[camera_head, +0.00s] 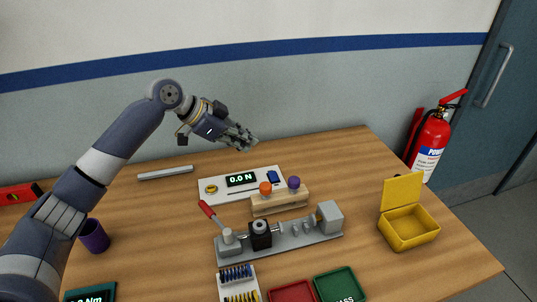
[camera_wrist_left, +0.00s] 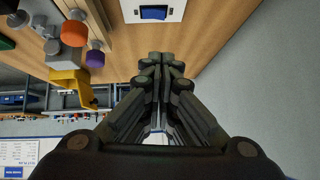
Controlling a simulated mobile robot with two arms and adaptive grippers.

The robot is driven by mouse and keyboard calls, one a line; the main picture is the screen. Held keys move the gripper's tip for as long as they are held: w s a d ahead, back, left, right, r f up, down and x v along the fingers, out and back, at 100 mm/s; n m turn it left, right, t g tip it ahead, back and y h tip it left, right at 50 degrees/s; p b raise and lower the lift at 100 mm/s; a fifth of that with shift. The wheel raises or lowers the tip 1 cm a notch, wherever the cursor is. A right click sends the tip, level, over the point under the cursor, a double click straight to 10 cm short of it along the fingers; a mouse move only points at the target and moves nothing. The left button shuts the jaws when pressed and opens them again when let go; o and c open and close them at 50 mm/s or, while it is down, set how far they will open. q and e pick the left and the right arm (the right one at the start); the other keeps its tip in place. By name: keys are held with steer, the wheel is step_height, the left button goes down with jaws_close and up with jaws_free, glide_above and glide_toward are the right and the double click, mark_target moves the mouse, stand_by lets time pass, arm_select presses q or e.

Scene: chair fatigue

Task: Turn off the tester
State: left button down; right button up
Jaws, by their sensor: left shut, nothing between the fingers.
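The tester (camera_head: 222,190) is a flat white box on the table, with a lit display (camera_head: 241,180) reading 0.0 N. A blue switch (camera_head: 273,176) sits at its right end and a yellow round button (camera_head: 211,188) at its left. My left gripper (camera_head: 252,141) is shut and empty, held above the table behind the tester. In the left wrist view the shut fingers (camera_wrist_left: 166,62) point toward the tester's end (camera_wrist_left: 172,14) with the blue switch (camera_wrist_left: 153,13), apart from it. The switch's position is too small to tell. My right gripper is not in view.
A wooden block (camera_head: 278,203) with an orange and a purple knob stands close in front of the tester. A grey test fixture (camera_head: 290,238) with a red lever (camera_head: 207,209) lies nearer. An open yellow box (camera_head: 408,228) is at right. A grey bar (camera_head: 165,172) lies left.

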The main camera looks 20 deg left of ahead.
arm_select(q)
steer(key=p, duration=0.2)
glide_above(270, 175)
steer(key=f, duration=0.6)
steer(key=shift+s, duration=0.35)
steer(key=f, duration=0.1)
steer(key=f+p, duration=0.1)
steer(key=f, duration=0.1)
steer(key=shift+w+f, duration=0.3)
steer(key=shift+f, duration=0.55)
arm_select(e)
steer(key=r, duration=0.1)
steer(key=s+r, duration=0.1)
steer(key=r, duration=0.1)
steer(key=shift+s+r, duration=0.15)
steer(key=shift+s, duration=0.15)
